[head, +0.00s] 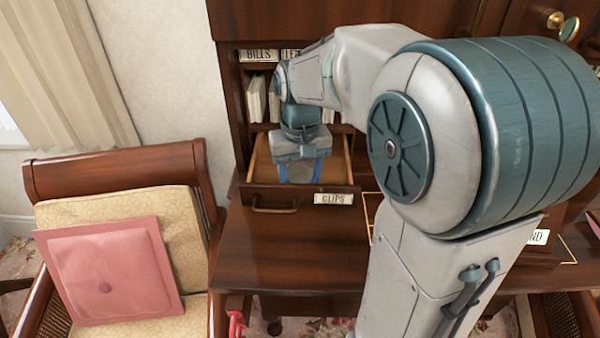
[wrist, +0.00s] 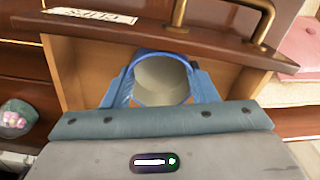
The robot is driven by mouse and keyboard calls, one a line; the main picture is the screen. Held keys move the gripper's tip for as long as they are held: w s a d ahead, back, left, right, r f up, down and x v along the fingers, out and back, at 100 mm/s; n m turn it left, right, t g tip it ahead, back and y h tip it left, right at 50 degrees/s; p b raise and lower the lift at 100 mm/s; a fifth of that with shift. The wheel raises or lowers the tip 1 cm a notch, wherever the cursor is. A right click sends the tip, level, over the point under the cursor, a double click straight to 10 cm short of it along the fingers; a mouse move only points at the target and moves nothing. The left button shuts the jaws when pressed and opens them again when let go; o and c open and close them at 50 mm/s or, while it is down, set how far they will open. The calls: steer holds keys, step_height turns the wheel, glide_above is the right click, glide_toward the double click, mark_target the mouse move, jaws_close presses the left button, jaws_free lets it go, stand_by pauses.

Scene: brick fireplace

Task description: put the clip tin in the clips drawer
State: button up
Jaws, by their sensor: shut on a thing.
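The clips drawer (head: 269,200) is pulled open in the desk's upper part, with a brass handle and a label reading CLIPS on its front. My gripper (head: 300,172) points down into the open drawer. Its blue fingers are shut on the clip tin (wrist: 162,78), a round, pale grey-beige tin. In the wrist view the tin sits between the fingers (wrist: 162,95), within the outline of the drawer (wrist: 75,75). I cannot tell whether the tin touches the drawer floor. In the head view my gripper and arm hide part of the drawer's inside.
The desk top (head: 270,245) in front of the drawer is bare on the left. Pigeonholes with papers and a BILLS label (head: 258,55) are above. A chair with a pink cushion (head: 110,270) stands at the left. My arm hides much of the desk's right side.

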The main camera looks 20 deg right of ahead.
steer(key=shift+f, duration=0.1)
steer(key=shift+f, duration=0.15)
steer(key=o, duration=1)
steer(key=shift+c, duration=0.2)
step_height(320, 180, up, 12)
steer(key=s+f+t, duration=0.1)
steer(key=s+f, duration=0.3)
steer(key=s+f+t, duration=0.1)
steer(key=s+f, duration=0.3)
steer(key=s, duration=0.1)
steer(key=s+f+t, duration=0.1)
steer(key=s+f, duration=0.3)
steer(key=s, duration=0.1)
steer(key=shift+f+n, duration=0.15)
steer(key=shift+n, duration=0.15)
